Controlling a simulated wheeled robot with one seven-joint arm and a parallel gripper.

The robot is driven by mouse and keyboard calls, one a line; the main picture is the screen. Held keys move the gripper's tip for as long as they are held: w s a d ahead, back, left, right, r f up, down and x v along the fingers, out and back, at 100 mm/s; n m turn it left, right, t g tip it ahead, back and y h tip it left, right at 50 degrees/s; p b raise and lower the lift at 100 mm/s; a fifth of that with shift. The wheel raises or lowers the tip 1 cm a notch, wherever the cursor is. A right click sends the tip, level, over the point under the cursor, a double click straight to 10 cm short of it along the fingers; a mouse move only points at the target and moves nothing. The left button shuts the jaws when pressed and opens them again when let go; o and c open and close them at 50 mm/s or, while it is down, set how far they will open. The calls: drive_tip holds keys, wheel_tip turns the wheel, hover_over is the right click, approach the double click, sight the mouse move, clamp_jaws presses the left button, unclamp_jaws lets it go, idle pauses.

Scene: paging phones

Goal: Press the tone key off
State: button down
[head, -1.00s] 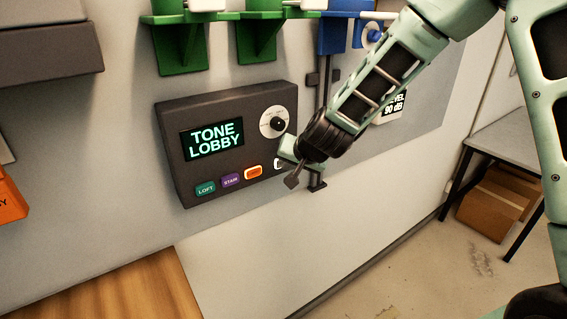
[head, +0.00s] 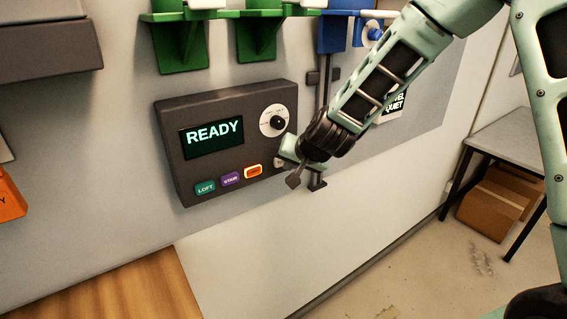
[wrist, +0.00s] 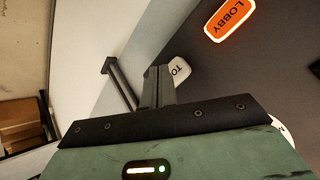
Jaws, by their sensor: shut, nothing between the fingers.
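The dark paging panel (head: 180,165) is on the wall, and its screen (head: 213,134) reads READY. The tone key (wrist: 180,72) is pale, with the letters "TO" showing in the wrist view; the rest is hidden behind my fingers. In the head view only a dull edge of the tone key (head: 279,162) shows beside my gripper. My gripper (head: 294,180) is shut and empty at the panel's lower right corner. In the wrist view the closed fingertips (wrist: 158,73) overlap the tone key; I cannot tell whether they touch it.
The orange LOBBY key (head: 254,171) has a lit rim. The purple STAIR key (head: 231,179) and teal LOFT key (head: 205,188) sit to its left. A round dial (head: 277,122) is above. A level display (head: 395,104) reads QUIET. Green brackets (head: 180,45) hang above the panel.

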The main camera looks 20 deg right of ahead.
drive_tip(key=s+d+b, duration=0.2)
drive_tip(key=s+b, duration=0.1)
drive_tip(key=s, duration=0.2)
drive_tip(key=shift+s, duration=0.35)
drive_tip(key=shift+a, duration=0.1)
drive_tip(key=s+a+f+n+g+y+b, duration=0.1)
drive_tip(key=s+a+f+n+g+b, duration=0.1)
drive_tip(key=s+a+n, duration=0.45)
drive_tip(key=s+a+f+n+g+y+b, duration=0.1)
drive_tip(key=s+a+g+b, duration=0.2)
drive_tip(key=s, duration=0.6)
drive_tip(key=s+d+n+g+h, duration=0.1)
drive_tip(key=s+n, duration=0.1)
drive_tip(key=s, duration=0.5)
drive_tip(key=s+d+f+n+g+h, duration=0.1)
drive_tip(key=s+n+g+h, duration=0.1)
drive_tip(key=s, duration=0.6)
drive_tip(key=shift+d+f+n+g+b, duration=0.15)
drive_tip(key=shift+f+n+g+b, duration=0.2)
drive_tip(key=shift+n, duration=0.3)
